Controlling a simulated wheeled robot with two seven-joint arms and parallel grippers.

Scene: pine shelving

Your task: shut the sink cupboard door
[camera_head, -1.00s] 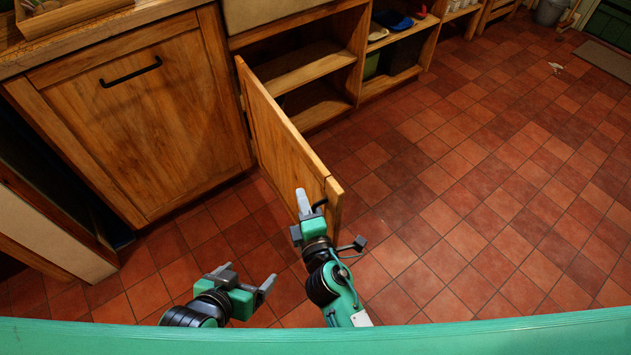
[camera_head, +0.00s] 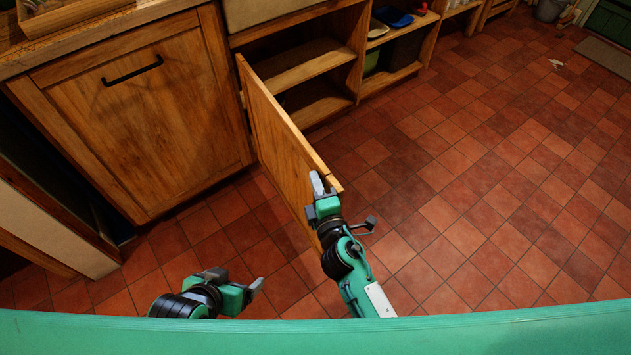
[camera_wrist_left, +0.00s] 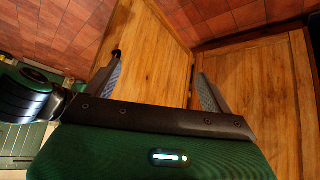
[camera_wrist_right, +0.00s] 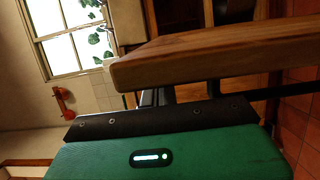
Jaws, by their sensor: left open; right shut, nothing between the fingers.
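The wooden cupboard door (camera_head: 280,135) stands wide open, swung out over the floor from the cupboard (camera_head: 305,85) beneath the pale sink (camera_head: 250,10). My right gripper (camera_head: 317,183) is shut and empty at the door's free end, its fingers overlapping the top edge in the head view; whether they touch it is unclear. In the right wrist view the door's edge (camera_wrist_right: 215,52) crosses close in front and partly hides the fingers. My left gripper (camera_head: 250,284) is open and empty, low at the near left of the door. The left wrist view shows the door (camera_wrist_left: 155,65) beyond its parted fingers (camera_wrist_left: 158,88).
A closed cabinet front (camera_head: 145,110) with a black bar handle stands left of the open cupboard. Open shelves (camera_head: 395,65) with several items continue to the right.

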